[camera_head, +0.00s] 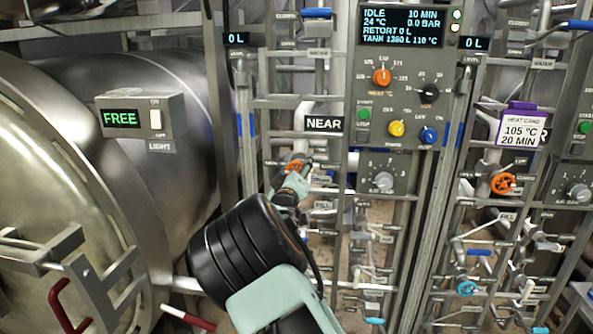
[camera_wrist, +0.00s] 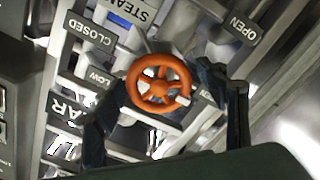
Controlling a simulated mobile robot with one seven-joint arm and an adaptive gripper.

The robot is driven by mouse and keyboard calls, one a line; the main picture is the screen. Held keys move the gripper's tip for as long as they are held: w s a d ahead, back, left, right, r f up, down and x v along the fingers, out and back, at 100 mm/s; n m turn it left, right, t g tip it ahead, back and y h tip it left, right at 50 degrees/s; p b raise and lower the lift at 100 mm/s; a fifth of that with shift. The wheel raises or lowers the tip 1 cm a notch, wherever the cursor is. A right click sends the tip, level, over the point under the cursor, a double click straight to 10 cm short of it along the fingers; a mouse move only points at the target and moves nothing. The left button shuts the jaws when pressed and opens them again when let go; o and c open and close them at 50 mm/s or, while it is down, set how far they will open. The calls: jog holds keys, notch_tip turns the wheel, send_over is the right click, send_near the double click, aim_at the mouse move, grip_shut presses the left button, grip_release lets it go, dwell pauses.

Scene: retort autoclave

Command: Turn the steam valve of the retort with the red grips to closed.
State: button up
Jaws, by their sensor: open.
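The orange steam valve handwheel (camera_wrist: 140,72) fills the middle of the wrist view, with a white mark on its lower right rim. Plates reading STEAM, CLOSED, LOW and OPEN surround it; CLOSED is at upper left, OPEN at upper right. My gripper (camera_wrist: 160,88) is open, with one dark finger on each side of the wheel. I cannot tell whether either finger touches the rim. In the head view the wheel (camera_head: 292,166) is partly hidden behind my gripper (camera_head: 301,172). The retort (camera_head: 75,130) at left has red grips (camera_head: 66,306) on its door bars.
A second orange handwheel (camera_head: 503,183) sits on the right-hand rack. A control panel (camera_head: 405,75) with knobs and a display reading IDLE hangs between the racks. A NEAR plate (camera_head: 324,124) is above my gripper. Pipes and rack bars crowd close around the wheel.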

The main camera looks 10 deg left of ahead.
jog(key=shift+c, duration=0.4)
jog(key=c, duration=1.1)
